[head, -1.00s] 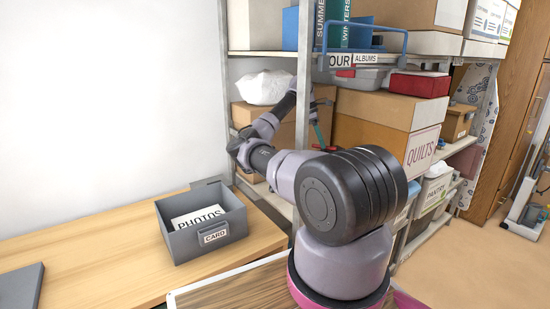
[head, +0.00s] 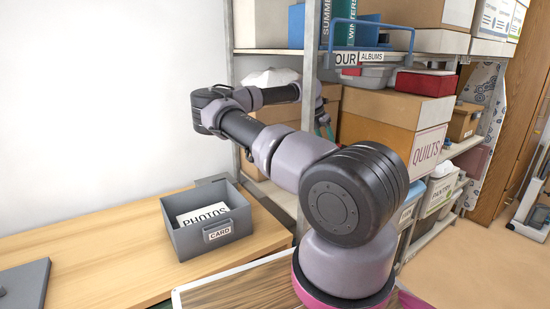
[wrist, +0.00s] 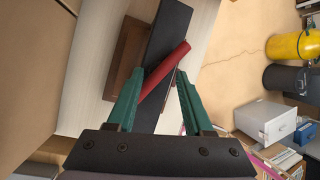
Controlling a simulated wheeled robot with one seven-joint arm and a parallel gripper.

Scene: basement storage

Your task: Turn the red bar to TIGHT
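The red bar (wrist: 172,66) shows in the wrist view as a slanted rod in front of a long black piece (wrist: 166,38). My gripper (wrist: 158,76) has its two green fingers spread apart, with the red bar showing between and beyond their tips. The bar's lower end runs beside the left finger; I cannot tell whether they touch. No TIGHT mark is readable. In the head view my gripper (head: 326,126) is a small green part at the shelf, mostly hidden by the post and my arm. The bar cannot be made out clearly there.
The shelf's upright post (head: 308,90) stands close to my forearm. A QUILTS box (head: 385,135) and a red box (head: 426,83) sit on the shelf. A grey open bin (head: 205,243) with a PHOTOS card stands on the wooden table (head: 110,255).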

